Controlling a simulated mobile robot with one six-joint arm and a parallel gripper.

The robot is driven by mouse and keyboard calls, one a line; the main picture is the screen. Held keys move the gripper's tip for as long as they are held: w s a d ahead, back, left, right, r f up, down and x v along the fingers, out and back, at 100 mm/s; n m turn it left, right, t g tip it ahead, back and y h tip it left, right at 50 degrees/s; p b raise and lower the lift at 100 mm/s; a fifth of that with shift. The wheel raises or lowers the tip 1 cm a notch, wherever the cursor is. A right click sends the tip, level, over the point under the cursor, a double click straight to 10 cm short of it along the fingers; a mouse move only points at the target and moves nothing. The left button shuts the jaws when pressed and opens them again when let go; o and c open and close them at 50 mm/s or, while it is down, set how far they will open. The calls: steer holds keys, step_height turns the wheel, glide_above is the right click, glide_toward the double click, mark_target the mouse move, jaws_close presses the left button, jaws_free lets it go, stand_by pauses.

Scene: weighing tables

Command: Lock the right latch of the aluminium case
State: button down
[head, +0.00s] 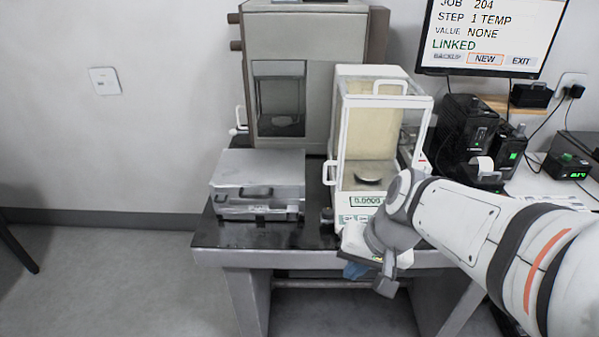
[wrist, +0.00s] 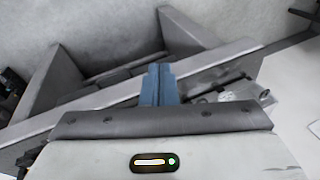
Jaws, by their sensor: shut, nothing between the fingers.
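The aluminium case (head: 258,168) sits closed on the left part of the dark table top in the head view, with a dark handle on its front. Its latches are too small to tell whether they are locked. My gripper (head: 356,270) is at the table's front edge, right of the case and apart from it. Its blue fingers (wrist: 158,85) are shut and empty in the wrist view.
A glass-doored balance (head: 345,130) stands right of the case, with a large grey cabinet (head: 290,40) behind. A monitor (head: 490,35) and dark devices (head: 467,125) are on the right. Clear floor (head: 120,270) lies left of the table (head: 225,236).

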steer(key=w+a+f+m+t+y+b, duration=0.2)
steer(key=w+a+f+m+y+b, duration=0.25)
steer(key=w+f, duration=0.2)
steer(key=w+d+f+m+t+b, duration=0.2)
steer(key=w+d+m+t+b, duration=0.1)
steer(key=w+m, duration=0.5)
steer(key=w+t+y+b, duration=0.1)
steer(key=w+t, duration=0.1)
steer(key=w, duration=0.1)
steer(key=shift+w+f+b, duration=0.2)
steer(key=shift+w+b, duration=0.15)
steer(key=shift+w, duration=0.05)
steer(key=b+x, duration=0.1)
steer(key=x, duration=0.9)
steer(key=shift+w+r, duration=0.1)
steer(key=shift+d, duration=0.1)
